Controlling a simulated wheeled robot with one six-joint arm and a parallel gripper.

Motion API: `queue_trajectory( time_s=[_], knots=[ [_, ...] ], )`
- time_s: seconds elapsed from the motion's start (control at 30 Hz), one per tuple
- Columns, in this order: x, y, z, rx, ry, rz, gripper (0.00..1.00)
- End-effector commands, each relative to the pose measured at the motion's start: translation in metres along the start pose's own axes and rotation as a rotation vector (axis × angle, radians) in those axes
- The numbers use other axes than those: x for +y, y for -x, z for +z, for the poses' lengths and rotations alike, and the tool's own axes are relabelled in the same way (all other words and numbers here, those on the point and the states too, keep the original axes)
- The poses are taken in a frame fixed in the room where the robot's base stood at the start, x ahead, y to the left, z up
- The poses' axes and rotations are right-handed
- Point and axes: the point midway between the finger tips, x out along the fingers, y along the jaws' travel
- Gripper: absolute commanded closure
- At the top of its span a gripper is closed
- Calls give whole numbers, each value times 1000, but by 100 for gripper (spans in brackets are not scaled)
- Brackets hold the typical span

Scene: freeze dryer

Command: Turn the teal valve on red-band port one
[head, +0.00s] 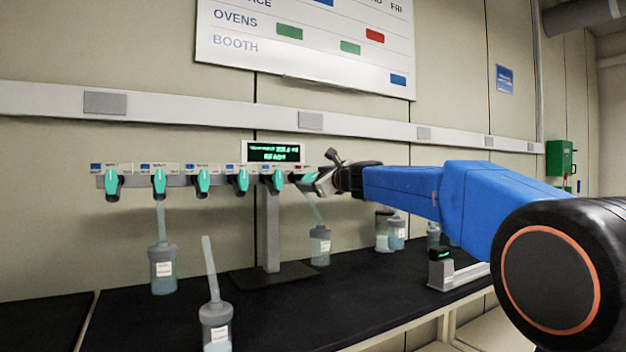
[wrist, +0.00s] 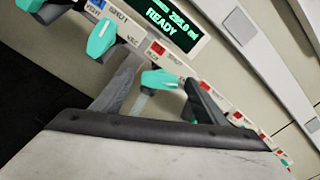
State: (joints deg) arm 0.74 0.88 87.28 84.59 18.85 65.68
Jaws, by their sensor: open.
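A row of teal valves hangs along a grey manifold in the head view. The first valve under a red label, the teal valve of red-band port one (head: 309,178), is at the right end of what shows, partly hidden by my gripper (head: 324,180). In the wrist view this teal valve (wrist: 160,79) lies between my two open fingers (wrist: 163,95), with a gap on either side. Its red label (wrist: 158,48) is just above it. Its handle sits at a different angle from the blue-band valve (wrist: 101,38) beside it, which points down.
A green-lit display (head: 274,152) reads READY above the manifold. Flasks (head: 163,268) hang below or stand on the black bench (head: 262,308). More red-band ports (wrist: 237,115) continue to the right, partly behind a finger. A small device (head: 440,270) stands at the bench's right.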

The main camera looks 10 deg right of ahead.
Motion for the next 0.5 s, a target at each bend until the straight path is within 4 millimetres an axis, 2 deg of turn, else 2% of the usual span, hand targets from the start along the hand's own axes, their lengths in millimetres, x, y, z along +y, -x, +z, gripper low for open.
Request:
queue_trajectory(
  time_s=[0.37,0.5],
  knots=[
    [0,-4,0,0,0,-1,34],
    [0,-4,0,0,0,0,67]
  ],
)
